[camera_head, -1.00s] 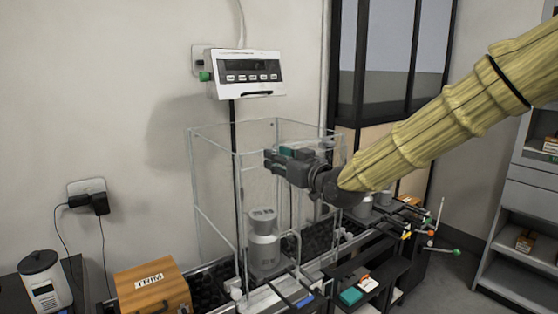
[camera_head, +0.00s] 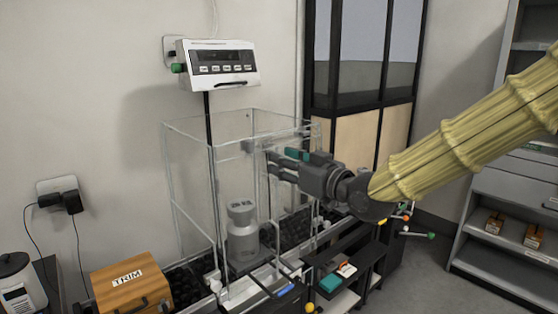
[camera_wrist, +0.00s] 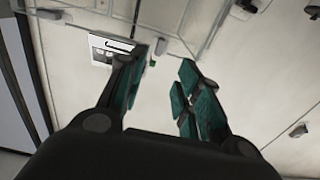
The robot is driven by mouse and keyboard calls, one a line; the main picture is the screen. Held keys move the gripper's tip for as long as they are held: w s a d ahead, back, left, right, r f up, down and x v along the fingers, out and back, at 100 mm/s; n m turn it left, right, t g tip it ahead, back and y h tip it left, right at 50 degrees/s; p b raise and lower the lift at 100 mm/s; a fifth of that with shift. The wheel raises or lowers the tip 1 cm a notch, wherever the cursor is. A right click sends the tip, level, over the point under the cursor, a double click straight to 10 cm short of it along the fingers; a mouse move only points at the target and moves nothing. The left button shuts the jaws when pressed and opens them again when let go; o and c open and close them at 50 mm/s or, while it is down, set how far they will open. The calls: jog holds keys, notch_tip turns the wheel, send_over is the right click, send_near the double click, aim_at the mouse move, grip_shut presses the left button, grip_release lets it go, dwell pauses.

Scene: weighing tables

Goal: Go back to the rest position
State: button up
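My gripper (camera_head: 285,165) is at the right side of the clear glass enclosure in the head view, with its fingers pointing left. In the wrist view its two teal-padded fingers (camera_wrist: 160,92) stand apart with nothing between them. My arm, in a yellow sleeve, comes in from the right. A grey canister (camera_head: 242,236) stands upright inside the glass enclosure (camera_head: 188,190), below and left of my gripper. I cannot tell whether the fingertips are inside the glass or in front of it.
A white scale display (camera_head: 217,64) hangs on the wall above. Shelves (camera_head: 510,240) with small boxes stand at the right. Open floor (camera_head: 425,262) lies between the bench and the shelves.

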jog(key=s+d+f+m+g+h, duration=0.2)
jog(key=s+f, duration=0.1)
jog(key=f, duration=1.1)
jog(key=s+d+f+m+g+h, duration=0.1)
jog(key=s+d+f+g+h, duration=0.15)
jog(key=f, duration=1.25)
jog(key=s+d+f+m+g+h, duration=0.15)
jog(key=s+f, duration=0.25)
jog(key=f, duration=1)
jog(key=s+d+f+m+g+h, duration=0.1)
jog(key=s+d+f+g, duration=0.2)
jog(key=s+f, duration=0.5)
jog(key=s+d+f+m+g+h, duration=0.1)
jog(key=s+d+f+g+h, duration=0.1)
jog(key=s+f, duration=0.6)
jog(key=s+d+f+m+g+h, duration=0.1)
jog(key=s+d+f+g, duration=0.2)
jog(key=s+f, duration=0.5)
jog(key=s+d, duration=0.1)
jog(key=s, duration=0.7)
jog(key=shift+s+d+f+g+h, duration=0.15)
jog(key=shift+s+d+g+h, duration=0.05)
jog(key=shift+g+h, duration=0.1)
